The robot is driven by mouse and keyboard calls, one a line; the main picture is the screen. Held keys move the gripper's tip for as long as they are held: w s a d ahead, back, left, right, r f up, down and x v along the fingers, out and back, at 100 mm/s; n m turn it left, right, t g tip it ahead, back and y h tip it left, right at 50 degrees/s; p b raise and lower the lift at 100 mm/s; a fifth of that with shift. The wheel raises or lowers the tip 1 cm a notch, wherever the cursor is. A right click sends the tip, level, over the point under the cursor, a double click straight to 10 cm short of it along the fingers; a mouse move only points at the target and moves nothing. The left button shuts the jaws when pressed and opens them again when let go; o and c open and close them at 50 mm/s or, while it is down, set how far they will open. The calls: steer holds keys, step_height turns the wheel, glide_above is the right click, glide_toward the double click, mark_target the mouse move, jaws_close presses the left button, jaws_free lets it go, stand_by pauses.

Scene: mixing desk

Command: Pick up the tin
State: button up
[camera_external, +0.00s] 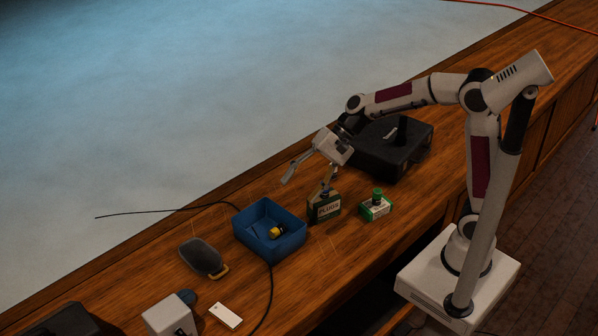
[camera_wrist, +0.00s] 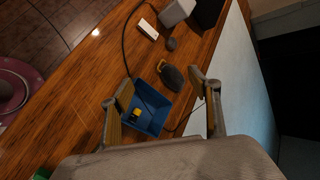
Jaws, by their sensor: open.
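A dark green and cream tin (camera_external: 324,208) labelled "PLUGS" stands upright on the wooden desk, just right of the blue tray. My gripper (camera_external: 307,182) is open and empty, tilted down over the desk. One finger reaches out to the left toward the tray, and the other overlaps the top of the tin in the external view; I cannot tell whether they touch. In the wrist view my open gripper (camera_wrist: 160,95) has its fingers wide apart, with the blue tray between them. I cannot make out the tin there.
The blue tray (camera_external: 241,232) holds a small yellow and black item (camera_external: 277,231). A green and white box with a green top (camera_external: 376,208) stands right of the tin. A black case (camera_external: 385,150) lies behind. A dark rounded object (camera_external: 201,257) and a cable lie left.

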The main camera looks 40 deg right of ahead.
mark_target(193, 293)
steer(key=w+a+f+m+y, duration=0.1)
steer(key=w+a+f+m, duration=0.15)
steer(key=a, duration=0.25)
steer(key=w+a+f+m+y, duration=0.1)
steer(key=w+a+f, duration=0.15)
steer(key=a, duration=0.25)
steer(key=w+a+f+m, duration=0.2)
steer(key=a+f+m, duration=0.1)
steer(key=a+f, duration=0.3)
steer(key=w+a+f+m+y, duration=0.1)
steer(key=w+a+f+m, duration=0.1)
steer(key=a+f+m, duration=0.2)
steer(key=w+a+f+m+t+y, duration=0.1)
steer(key=w+a+f+m, duration=0.1)
steer(key=a+f, duration=0.6)
steer(key=shift+w+a+f+m, duration=0.15)
steer(key=shift+f+m, duration=0.25)
steer(key=shift+f, duration=0.45)
steer(key=shift+a+f+m, duration=0.15)
steer(key=shift+f+m, duration=0.2)
steer(key=shift+f, duration=0.5)
steer(key=shift+a, duration=0.1)
steer(key=shift+x, duration=1.2)
steer(key=shift+f, duration=0.1)
steer(key=shift+f, duration=0.1)
steer(key=shift+a+f, duration=0.8)
steer(key=shift+a, duration=0.3)
steer(key=shift+x, duration=1.2)
